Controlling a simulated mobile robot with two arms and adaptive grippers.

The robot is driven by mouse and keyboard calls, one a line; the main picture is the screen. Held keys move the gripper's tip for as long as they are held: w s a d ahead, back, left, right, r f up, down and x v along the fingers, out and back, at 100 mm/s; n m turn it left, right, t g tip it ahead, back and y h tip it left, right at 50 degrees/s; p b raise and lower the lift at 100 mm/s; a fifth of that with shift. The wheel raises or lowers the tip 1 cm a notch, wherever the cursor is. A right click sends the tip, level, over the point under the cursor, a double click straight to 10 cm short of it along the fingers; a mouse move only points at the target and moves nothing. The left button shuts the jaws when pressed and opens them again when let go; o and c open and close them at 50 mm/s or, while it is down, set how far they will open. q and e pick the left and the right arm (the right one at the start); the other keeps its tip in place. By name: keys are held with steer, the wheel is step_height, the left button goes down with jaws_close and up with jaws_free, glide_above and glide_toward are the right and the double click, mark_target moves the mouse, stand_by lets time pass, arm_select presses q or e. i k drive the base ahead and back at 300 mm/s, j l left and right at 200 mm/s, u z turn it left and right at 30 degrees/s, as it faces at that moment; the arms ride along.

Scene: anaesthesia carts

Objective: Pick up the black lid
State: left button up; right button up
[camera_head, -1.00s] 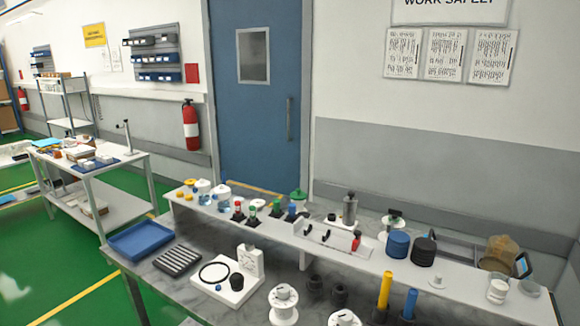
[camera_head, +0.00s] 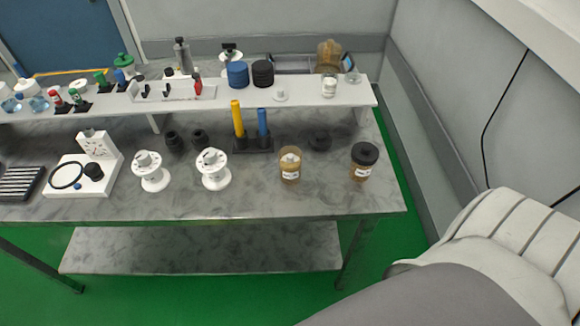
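A loose black lid (camera_head: 320,141) lies on the grey marbled tabletop, towards its right end. To its lower left stands an amber jar (camera_head: 290,165) with a white label and no black lid on it. To its lower right stands a brown jar (camera_head: 363,170) with a white label, closed by a black cap (camera_head: 365,153). Neither of my grippers shows in the head view. A large white and grey part of my own arm fills the lower right corner.
A raised white shelf (camera_head: 310,96) runs behind, carrying blue and black round stacks and bottles. White spools (camera_head: 213,170) and a stand with yellow and blue cylinders (camera_head: 253,146) are left of the lid. The front right table edge is clear.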

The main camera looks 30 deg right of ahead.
mark_target(318, 140)
steer(key=z, duration=1.3)
steer(key=j+z, duration=0.15)
steer(key=j, duration=0.3)
steer(key=i, duration=0.05)
